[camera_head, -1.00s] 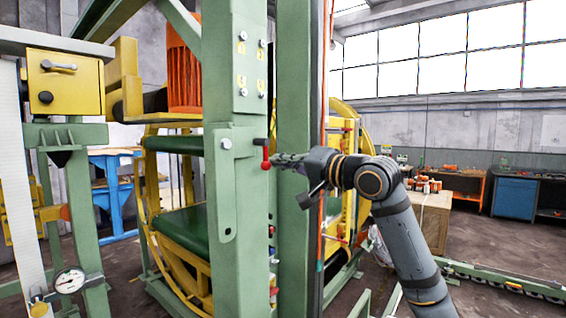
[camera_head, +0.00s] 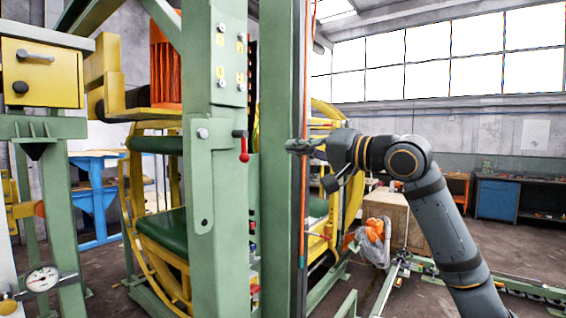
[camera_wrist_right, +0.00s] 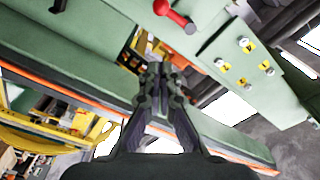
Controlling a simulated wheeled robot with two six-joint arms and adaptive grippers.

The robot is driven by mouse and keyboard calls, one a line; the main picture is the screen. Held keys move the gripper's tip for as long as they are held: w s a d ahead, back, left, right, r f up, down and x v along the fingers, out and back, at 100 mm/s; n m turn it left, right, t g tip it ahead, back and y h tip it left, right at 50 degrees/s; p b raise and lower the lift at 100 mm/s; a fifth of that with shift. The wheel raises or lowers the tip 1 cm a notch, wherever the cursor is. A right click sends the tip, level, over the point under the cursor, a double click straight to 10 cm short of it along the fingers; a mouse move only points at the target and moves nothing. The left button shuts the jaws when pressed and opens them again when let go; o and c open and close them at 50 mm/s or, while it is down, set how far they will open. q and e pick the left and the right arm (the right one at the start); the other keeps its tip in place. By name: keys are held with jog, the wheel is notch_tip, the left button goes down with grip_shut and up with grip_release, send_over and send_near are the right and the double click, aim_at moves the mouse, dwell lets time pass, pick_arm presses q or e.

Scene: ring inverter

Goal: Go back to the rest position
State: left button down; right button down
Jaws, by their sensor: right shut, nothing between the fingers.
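My right gripper (camera_head: 292,146) is at the centre of the head view, in front of the tall green post (camera_head: 281,200). In the right wrist view its fingers (camera_wrist_right: 158,70) are together with nothing between them. A red-handled lever (camera_head: 243,150) on the green machine frame (camera_head: 217,240) is to the left of the gripper, hanging down, with a clear gap between them. The lever also shows at the top of the right wrist view (camera_wrist_right: 176,16). My left gripper is not in view.
The yellow and green ring machine (camera_head: 165,245) stands behind the posts. A wooden crate (camera_head: 400,222) with a plastic bag (camera_head: 374,245) is behind my right arm. A green floor rail (camera_head: 425,268) lies at the right. A pressure gauge (camera_head: 42,278) is at the lower left.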

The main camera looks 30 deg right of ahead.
jog(key=shift+d+b+v, duration=0.2)
jog(key=shift+b+v, duration=0.1)
jog(key=shift+v, duration=0.9)
jog(key=shift+d, duration=0.1)
